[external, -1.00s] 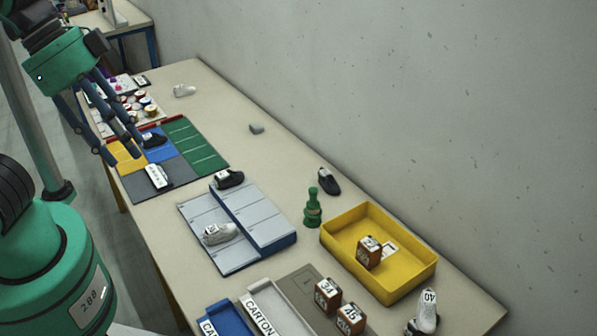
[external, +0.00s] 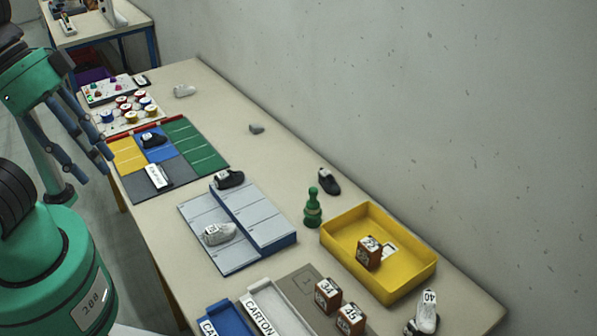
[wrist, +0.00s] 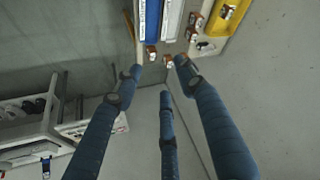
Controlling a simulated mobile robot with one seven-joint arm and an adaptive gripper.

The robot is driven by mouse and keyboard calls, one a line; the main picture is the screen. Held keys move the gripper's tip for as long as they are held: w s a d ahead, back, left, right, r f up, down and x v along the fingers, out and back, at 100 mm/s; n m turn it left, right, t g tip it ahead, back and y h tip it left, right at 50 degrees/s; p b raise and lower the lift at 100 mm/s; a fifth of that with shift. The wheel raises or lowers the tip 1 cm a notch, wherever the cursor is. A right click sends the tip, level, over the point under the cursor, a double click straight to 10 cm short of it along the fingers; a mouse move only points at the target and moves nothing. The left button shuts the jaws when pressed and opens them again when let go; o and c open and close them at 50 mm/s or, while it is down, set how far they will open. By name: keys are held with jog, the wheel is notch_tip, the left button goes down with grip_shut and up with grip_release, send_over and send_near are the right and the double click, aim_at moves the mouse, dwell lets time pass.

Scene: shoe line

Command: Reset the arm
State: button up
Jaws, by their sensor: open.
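My gripper (external: 93,164) hangs at the left edge of the table in the external view, fingers pointing down and to the right, beside the coloured mat (external: 172,175). Its blue fingers are spread open, with nothing between them. My green arm is folded close above my base at the left. The fingers look clear of the table's objects.
The table (external: 265,160) holds a grey shoe board (external: 262,228), a yellow bin (external: 408,285) with a numbered block, a green figure (external: 313,208) and several shoes. Blocks and a blue tray (external: 226,318) are at the near end. The table's right-back strip is mostly clear.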

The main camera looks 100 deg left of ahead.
notch_tip(320, 180, down, 5)
jog(key=b, duration=0.4)
jog(key=shift+f+b, duration=0.2)
jog(key=shift+b, duration=0.15)
